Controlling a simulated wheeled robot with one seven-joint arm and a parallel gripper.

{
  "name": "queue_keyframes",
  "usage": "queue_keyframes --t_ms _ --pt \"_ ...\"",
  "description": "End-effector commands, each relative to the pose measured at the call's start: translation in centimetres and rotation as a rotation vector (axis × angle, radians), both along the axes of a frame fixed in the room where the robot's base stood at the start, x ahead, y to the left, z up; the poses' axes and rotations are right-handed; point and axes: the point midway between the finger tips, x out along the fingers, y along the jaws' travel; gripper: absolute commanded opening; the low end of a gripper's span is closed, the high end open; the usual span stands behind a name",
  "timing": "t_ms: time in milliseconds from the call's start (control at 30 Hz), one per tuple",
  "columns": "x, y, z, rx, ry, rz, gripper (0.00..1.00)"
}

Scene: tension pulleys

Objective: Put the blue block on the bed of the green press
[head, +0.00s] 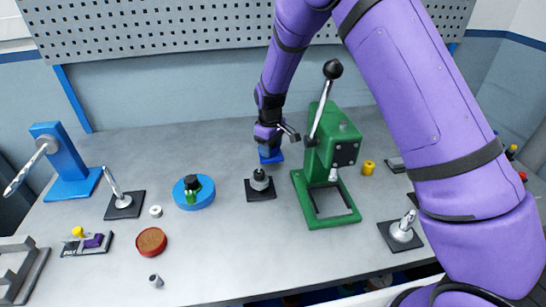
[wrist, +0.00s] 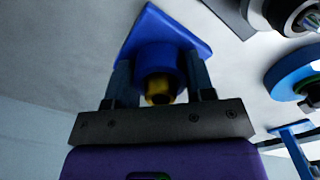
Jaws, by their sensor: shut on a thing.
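My gripper (head: 269,148) is shut on the blue block (head: 271,158), left of the green press. In the wrist view the gripper's fingers (wrist: 158,75) stand either side of the blue block (wrist: 165,32), which has a square plate, a round collar and a brass-coloured centre. I cannot tell whether the block touches the bench. The press does not show clearly in the wrist view.
A dark fixture with a round post (head: 260,183) stands between my gripper and the viewer, left of the press bed. A blue round dish (head: 205,202) is further left. A yellow cylinder (head: 368,167) is right of the press. Bare bench lies in front of the press.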

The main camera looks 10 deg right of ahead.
Motion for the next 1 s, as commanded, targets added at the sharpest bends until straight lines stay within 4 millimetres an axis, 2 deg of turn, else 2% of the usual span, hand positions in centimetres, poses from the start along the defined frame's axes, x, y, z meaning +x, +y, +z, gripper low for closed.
queue_keyframes --t_ms 167,400,800,833,900,1000 --pt "0.0 0.0 -1.0 0.000 0.000 -0.001 0.11" --pt "0.0 0.0 -3.9 0.000 0.000 -0.001 0.11" --pt "0.0 0.0 -4.3 0.001 -0.002 0.000 0.11" --pt "0.0 0.0 -4.3 0.001 -0.001 0.000 0.56" --pt "0.0 0.0 -4.3 0.001 -0.001 0.000 0.72" --pt "0.0 0.0 -4.3 0.001 -0.001 0.000 0.75"
